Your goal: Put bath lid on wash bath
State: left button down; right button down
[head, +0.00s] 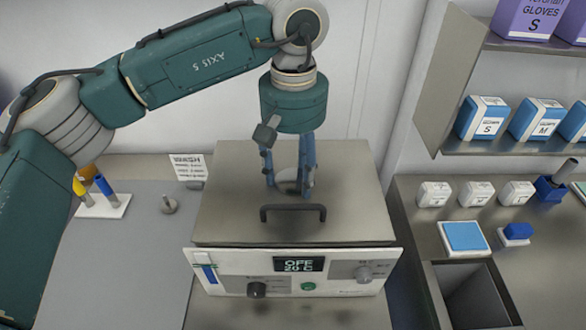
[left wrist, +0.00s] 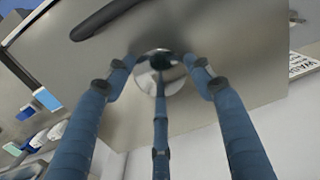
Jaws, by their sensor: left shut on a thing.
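The wash bath (head: 330,285) is a box with a white front panel, a display reading OFF 20 C and knobs. A flat steel plate (head: 345,200), apparently the bath lid, covers its top. The plate has a dark bar handle (head: 293,209) near its front edge and a round fitting farther back. My left gripper (head: 287,188) points down with blue fingers shut around that fitting. In the left wrist view the fingers (left wrist: 160,62) meet at the shiny round fitting. I cannot tell whether the plate rests fully on the bath. My right gripper is not in view.
Left of the bath are a WASH sign (head: 188,167), a small knobbed metal piece (head: 169,204) and a white holder (head: 104,209) with coloured tools. The right counter has white boxes (head: 475,193), a blue-topped tray (head: 464,237) and an opening. Glove boxes (head: 482,118) stand on shelves above.

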pick_arm(q)
jog(key=c, duration=0.6)
grip_release()
jog(key=shift+c, duration=0.2)
jog(key=shift+f, duration=0.1)
notch_tip(320, 180, up, 12)
